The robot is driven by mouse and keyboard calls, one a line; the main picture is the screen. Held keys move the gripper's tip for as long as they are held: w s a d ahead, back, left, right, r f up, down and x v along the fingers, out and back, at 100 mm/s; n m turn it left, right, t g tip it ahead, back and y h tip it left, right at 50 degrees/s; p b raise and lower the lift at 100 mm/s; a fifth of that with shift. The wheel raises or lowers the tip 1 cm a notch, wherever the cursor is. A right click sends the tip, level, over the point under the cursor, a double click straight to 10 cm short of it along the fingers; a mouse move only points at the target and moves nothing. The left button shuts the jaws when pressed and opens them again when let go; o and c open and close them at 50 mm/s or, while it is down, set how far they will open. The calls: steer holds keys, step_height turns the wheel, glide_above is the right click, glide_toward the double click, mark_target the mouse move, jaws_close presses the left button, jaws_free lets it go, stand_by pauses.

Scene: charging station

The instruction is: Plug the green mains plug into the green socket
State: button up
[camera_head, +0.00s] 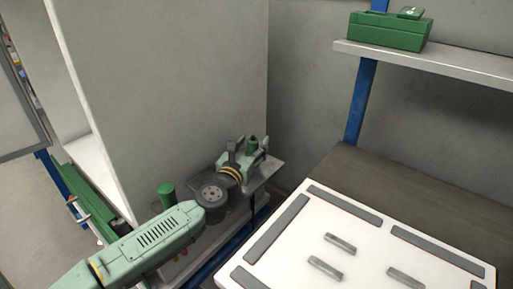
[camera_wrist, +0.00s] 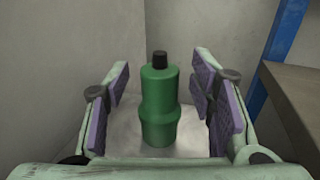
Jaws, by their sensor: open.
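The green mains plug (camera_wrist: 159,105) stands upright in the wrist view, a stepped green body with a black tip on top. In the head view, a small green piece of it (camera_head: 253,142) shows beside my gripper (camera_head: 249,156). Gaps show between pads and plug. A green cylinder (camera_head: 166,192) stands left of my arm in the head view; I cannot tell whether it is the green socket. No other socket is clearly visible.
A grey ledge (camera_head: 266,171) lies under my gripper, close to a tall pale panel (camera_head: 180,90). At right, a worktable (camera_head: 400,190) bears a white board (camera_head: 375,235) with grey strips and bars. A green box (camera_head: 389,33) sits on a shelf (camera_head: 440,62) above; a blue post (camera_head: 360,102) supports it.

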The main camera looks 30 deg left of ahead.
steer(key=shift+s, duration=0.1)
steer(key=shift+c, duration=0.2)
jaws_close()
stand_by(0.4)
